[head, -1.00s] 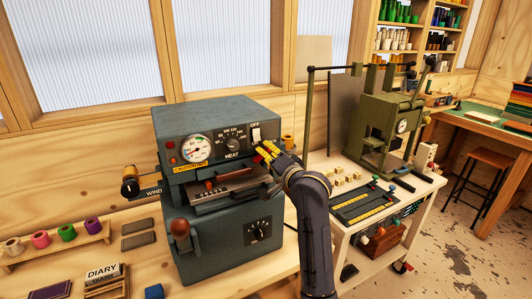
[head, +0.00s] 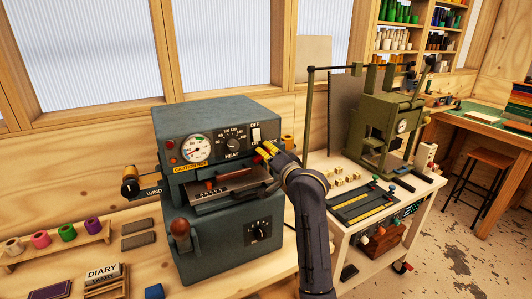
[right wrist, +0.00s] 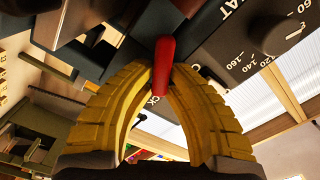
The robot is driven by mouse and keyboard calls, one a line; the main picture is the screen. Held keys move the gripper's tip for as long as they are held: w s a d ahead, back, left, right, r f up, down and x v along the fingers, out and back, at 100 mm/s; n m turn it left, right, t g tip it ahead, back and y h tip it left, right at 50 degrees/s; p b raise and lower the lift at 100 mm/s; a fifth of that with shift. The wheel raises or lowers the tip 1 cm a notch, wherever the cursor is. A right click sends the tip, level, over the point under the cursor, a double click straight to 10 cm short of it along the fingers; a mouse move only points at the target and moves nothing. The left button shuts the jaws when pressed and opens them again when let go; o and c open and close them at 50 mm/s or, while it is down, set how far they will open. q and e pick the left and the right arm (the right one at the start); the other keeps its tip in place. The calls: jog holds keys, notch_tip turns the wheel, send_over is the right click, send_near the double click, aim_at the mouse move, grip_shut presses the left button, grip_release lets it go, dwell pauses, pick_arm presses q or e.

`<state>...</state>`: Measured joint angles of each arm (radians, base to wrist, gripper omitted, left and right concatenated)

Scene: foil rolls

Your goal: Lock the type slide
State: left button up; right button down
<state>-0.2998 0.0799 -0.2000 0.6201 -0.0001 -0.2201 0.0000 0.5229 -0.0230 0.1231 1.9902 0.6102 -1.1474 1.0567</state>
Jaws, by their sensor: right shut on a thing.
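The type slide (head: 232,184) sits in the front opening of the blue-grey foiling machine (head: 218,118), with a row of type along its front edge. My right gripper (head: 266,152) is at the machine's right front, beside the slide and below the OFF switch. In the right wrist view its yellow fingers (right wrist: 161,78) are closed around a small red lever (right wrist: 163,68). The lever's base is partly hidden, and the lettering beside it is mostly covered. My left gripper is in neither view.
A brown-knobbed handle (head: 180,228) stands at the machine's left front. Foil rolls (head: 68,232) stand on a rack at the left. A white cart (head: 350,178) with tools and a green press (head: 388,125) stands to the right.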

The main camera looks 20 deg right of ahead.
jog(key=shift+n, duration=1.4)
jog(key=c, duration=1.6)
grip_release()
jog(key=shift+c, duration=0.2)
jog(key=s+d, duration=0.1)
jog(key=s, duration=1.1)
jog(key=shift+d, duration=0.4)
